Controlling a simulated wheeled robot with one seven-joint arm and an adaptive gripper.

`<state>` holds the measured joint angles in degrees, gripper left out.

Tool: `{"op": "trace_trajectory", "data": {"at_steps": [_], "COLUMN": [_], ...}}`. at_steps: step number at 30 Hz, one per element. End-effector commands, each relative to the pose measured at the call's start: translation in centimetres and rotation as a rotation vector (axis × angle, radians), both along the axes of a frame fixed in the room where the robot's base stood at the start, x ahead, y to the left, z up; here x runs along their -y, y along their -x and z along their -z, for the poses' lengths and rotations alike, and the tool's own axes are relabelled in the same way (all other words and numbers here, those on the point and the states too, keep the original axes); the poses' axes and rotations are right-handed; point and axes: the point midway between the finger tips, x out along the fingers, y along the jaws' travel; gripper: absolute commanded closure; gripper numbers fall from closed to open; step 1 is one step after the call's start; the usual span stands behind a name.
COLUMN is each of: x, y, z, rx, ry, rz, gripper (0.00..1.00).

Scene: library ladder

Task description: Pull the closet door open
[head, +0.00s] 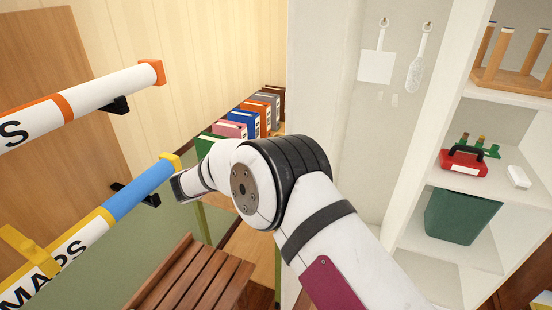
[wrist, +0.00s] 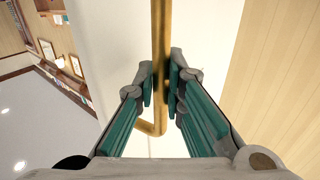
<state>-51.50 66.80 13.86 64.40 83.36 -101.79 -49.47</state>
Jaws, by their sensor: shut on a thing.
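In the wrist view my gripper (wrist: 160,86) has its two teal-padded fingers on either side of a vertical brass bar handle (wrist: 160,35), shut on it. The handle bends at its lower end toward a white door surface (wrist: 115,55). In the head view the white closet (head: 325,60) stands right of centre, with its inside and shelves showing. My arm crosses in front of its lower left part. The fingers and handle are hidden in the head view.
Left, rolled maps (head: 85,105) stick out on wall brackets near a slatted wooden seat (head: 190,280). Colourful binders (head: 245,122) stand behind my arm. The closet shelves hold a red box (head: 464,163), a green bin (head: 460,216) and an upturned stool (head: 512,65).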

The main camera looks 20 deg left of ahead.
Motion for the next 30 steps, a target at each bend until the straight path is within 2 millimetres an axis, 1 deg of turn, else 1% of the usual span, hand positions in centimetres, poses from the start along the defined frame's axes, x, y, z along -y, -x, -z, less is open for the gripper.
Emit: {"op": "trace_trajectory", "data": {"at_steps": [13, 14, 15, 16, 26, 30], "x": [0.2, 0.2, 0.2, 0.2, 0.0, -0.7], "y": [-0.2, -0.2, -0.2, -0.2, 0.0, 0.8], "z": [0.1, 0.1, 0.1, 0.1, 0.0, 0.0], "rx": [-0.001, -0.001, -0.001, 0.000, 0.000, 0.001], "ry": [0.003, 0.003, 0.003, 0.002, 0.001, 0.001], "rz": [0.012, 0.012, 0.012, 0.012, 0.011, 0.009], "gripper": [1.00, 0.85, 0.76, 0.69, 0.69, 0.69]}}
